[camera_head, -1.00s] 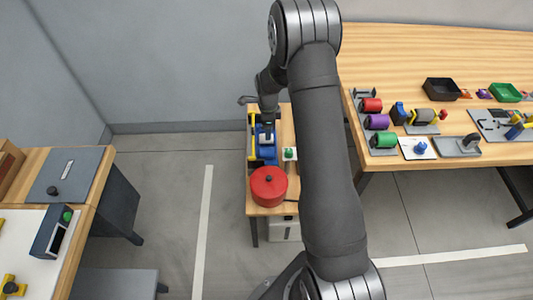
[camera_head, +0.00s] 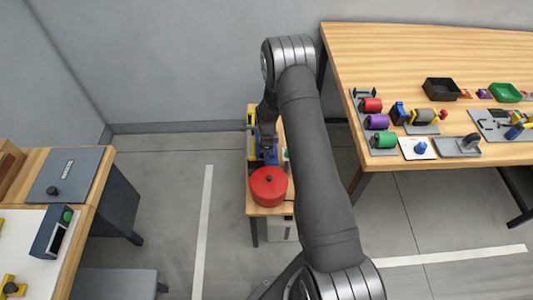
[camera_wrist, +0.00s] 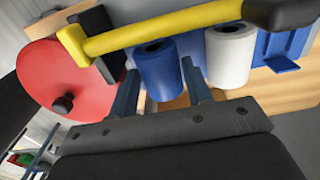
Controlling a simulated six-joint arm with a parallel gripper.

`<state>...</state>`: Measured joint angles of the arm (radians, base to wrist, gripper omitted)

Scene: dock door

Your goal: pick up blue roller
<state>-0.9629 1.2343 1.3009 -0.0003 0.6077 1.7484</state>
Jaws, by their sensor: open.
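The blue roller (camera_wrist: 158,72) is a short cylinder with a dark hole in its end. In the wrist view it lies between the two fingers of my gripper (camera_wrist: 160,88), which are open and spread on either side of it. A white roller (camera_wrist: 231,55) sits just right of it, close to the right finger. In the head view my gripper (camera_head: 268,143) is low over the small wooden stand, and my arm hides most of the rollers there. I cannot tell whether the fingers touch the blue roller.
A yellow bar (camera_wrist: 165,28) with a black end crosses just beyond the rollers. A red round pot (camera_head: 268,187) with a dark knob stands at the stand's front. A blue bracket (camera_wrist: 284,45) is right of the white roller. A larger bench (camera_head: 430,55) stands to the right.

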